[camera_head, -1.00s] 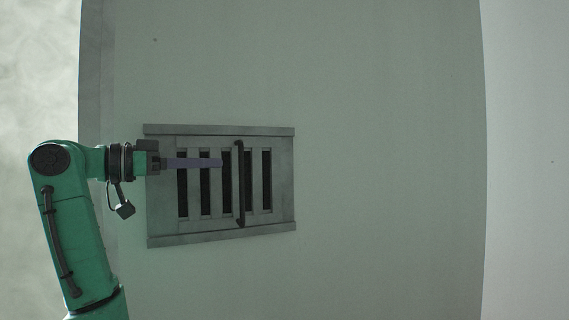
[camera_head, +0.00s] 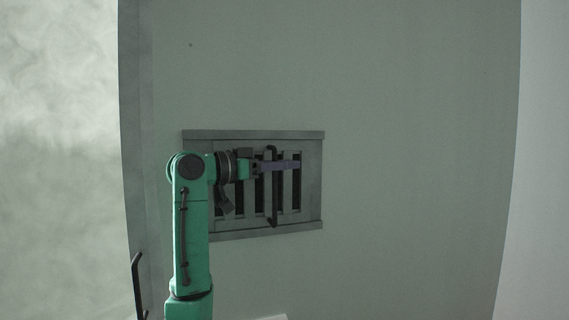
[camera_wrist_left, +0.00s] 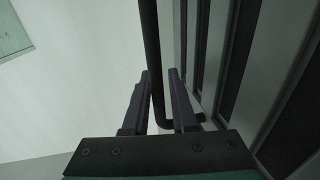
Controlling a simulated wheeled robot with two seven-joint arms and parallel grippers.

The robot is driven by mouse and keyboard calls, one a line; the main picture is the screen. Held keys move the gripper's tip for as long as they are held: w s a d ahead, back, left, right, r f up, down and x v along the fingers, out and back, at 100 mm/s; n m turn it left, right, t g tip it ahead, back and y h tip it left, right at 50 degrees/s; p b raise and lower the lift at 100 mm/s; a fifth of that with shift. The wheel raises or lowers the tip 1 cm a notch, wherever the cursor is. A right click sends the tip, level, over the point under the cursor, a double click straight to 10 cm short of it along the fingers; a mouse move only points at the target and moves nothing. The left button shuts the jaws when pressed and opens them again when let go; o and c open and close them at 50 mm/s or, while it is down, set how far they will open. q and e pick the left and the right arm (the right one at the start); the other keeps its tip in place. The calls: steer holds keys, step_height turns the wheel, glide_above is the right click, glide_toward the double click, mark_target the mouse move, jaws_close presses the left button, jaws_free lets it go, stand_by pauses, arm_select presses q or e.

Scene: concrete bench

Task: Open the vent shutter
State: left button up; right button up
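The vent shutter (camera_head: 314,185) is a grey slatted frame on a pale wall panel, with dark gaps between its slats. Its handle (camera_head: 273,215) is a dark upright bar standing off the slats; in the left wrist view the handle (camera_wrist_left: 151,35) runs down between my two fingers and bends at its lower end. My left gripper (camera_head: 299,164) reaches across the handle's upper part from the left; in the left wrist view the gripper (camera_wrist_left: 159,73) is open, with a clear gap on the handle's right. My arm hides the shutter's left part. My right gripper is not in view.
The pale panel (camera_head: 420,150) is bare around the shutter, with free room to its right. A second dark bar (camera_head: 137,285) stands at the panel's lower left edge. A pale object (camera_head: 272,317) just shows at the bottom edge.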

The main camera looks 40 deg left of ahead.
arm_select(q)
jaws_close()
stand_by(1.0)
